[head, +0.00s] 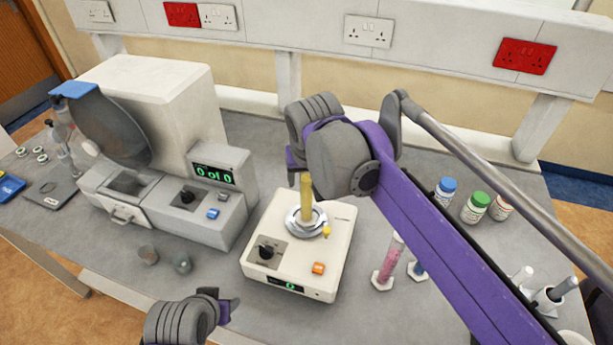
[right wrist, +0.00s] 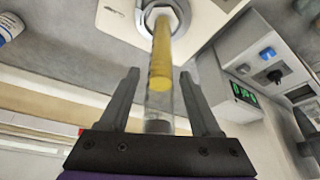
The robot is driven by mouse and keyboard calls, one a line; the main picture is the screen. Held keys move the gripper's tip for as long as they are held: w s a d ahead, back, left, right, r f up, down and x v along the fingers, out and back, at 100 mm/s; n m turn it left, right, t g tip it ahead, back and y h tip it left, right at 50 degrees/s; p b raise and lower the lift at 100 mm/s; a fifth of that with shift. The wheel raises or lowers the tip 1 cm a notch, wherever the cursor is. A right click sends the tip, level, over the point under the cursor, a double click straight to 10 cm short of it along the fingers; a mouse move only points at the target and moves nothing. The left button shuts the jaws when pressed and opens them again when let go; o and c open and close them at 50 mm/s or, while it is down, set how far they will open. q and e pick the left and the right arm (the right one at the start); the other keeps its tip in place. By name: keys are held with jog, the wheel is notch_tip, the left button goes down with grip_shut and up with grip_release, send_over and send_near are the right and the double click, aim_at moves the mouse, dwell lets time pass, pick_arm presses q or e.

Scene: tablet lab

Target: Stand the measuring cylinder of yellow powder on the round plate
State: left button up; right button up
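The measuring cylinder of yellow powder (head: 306,196) stands upright on the round plate (head: 293,222) of a white machine (head: 335,240). In the right wrist view, the cylinder (right wrist: 161,60) has its foot within the plate's ring (right wrist: 146,22). Its clear upper part reaches between the fingers of my right gripper (right wrist: 158,74). These fingers are spread, with a visible gap on both sides of the cylinder. In the head view my right gripper (head: 297,172) is at the cylinder's top and partly hidden by its own arm. My left gripper (head: 227,306) is empty-looking at the lower edge; its fingers are unclear.
A larger grey-white instrument (head: 150,110) stands left of the machine. A cylinder of pink powder (head: 389,264) and a blue one (head: 418,270) stand to its right. Capped bottles (head: 475,207) stand further right. Two small cups (head: 183,263) are at the front left.

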jog(key=shift+o, duration=0.2)
pick_arm(q)
jog(key=shift+w+r, duration=0.2)
jog(key=shift+r, duration=0.2)
pick_arm(e)
jog(key=v, duration=1)
jog(key=shift+r, duration=0.4)
jog(key=shift+s, duration=0.1)
